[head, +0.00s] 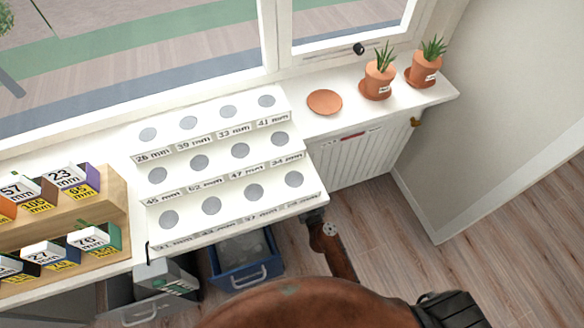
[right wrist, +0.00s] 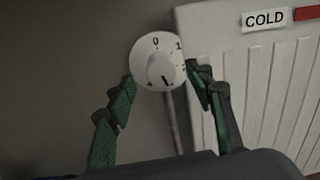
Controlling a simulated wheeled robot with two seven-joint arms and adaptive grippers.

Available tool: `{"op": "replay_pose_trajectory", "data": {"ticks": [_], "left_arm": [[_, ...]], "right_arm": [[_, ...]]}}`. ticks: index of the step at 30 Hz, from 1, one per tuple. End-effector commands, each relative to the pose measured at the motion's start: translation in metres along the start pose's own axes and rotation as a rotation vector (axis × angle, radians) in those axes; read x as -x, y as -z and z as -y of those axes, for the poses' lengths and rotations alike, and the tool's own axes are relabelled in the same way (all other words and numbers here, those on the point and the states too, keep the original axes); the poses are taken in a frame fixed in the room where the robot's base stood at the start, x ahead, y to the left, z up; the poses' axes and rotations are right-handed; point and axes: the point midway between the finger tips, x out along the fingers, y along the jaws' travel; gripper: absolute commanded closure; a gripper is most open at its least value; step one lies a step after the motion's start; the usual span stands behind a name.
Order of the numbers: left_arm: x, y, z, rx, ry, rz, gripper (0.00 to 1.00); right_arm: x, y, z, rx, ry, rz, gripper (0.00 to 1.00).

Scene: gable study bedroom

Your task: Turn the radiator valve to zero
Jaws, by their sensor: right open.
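The radiator valve is a round white knob (right wrist: 158,61) in the right wrist view, with 0 near its top, then 1 and 2 going clockwise. A dark mark shows on its lower part; I cannot tell whether it is the pointer. My right gripper (right wrist: 159,79) is open, with one green-padded finger at each side of the knob's lower half. I cannot tell whether either finger touches it. The white radiator (right wrist: 255,85) is just right of the knob, and the head view shows it under the windowsill (head: 345,163). My left gripper is not in view.
A COLD label (right wrist: 265,19) is on the radiator. The sill holds two potted plants (head: 379,79) (head: 426,68), an empty terracotta saucer (head: 324,102) and a white stepped rack (head: 180,170). A wooden box stand (head: 118,190) is at left. A blue bin (head: 262,279) is below.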

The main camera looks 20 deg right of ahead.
Motion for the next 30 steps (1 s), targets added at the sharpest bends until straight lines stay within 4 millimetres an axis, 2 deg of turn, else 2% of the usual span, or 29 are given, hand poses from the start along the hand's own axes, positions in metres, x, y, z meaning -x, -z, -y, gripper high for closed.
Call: {"op": "replay_pose_trajectory", "data": {"ticks": [3, 9, 20, 30], "left_arm": [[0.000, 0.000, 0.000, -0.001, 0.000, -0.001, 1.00], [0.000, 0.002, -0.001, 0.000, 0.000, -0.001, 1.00], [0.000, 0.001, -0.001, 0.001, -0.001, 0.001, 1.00], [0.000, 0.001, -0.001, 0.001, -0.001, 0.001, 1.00]], "right_arm": [[-0.021, -0.001, 0.000, 0.002, -0.002, 0.002, 0.52], [-0.044, 0.001, 0.000, 0.003, -0.001, 0.000, 0.52], [-0.050, 0.001, 0.000, 0.004, 0.000, -0.002, 0.52], [-0.050, 0.001, 0.000, 0.004, -0.001, -0.002, 0.74]]}}
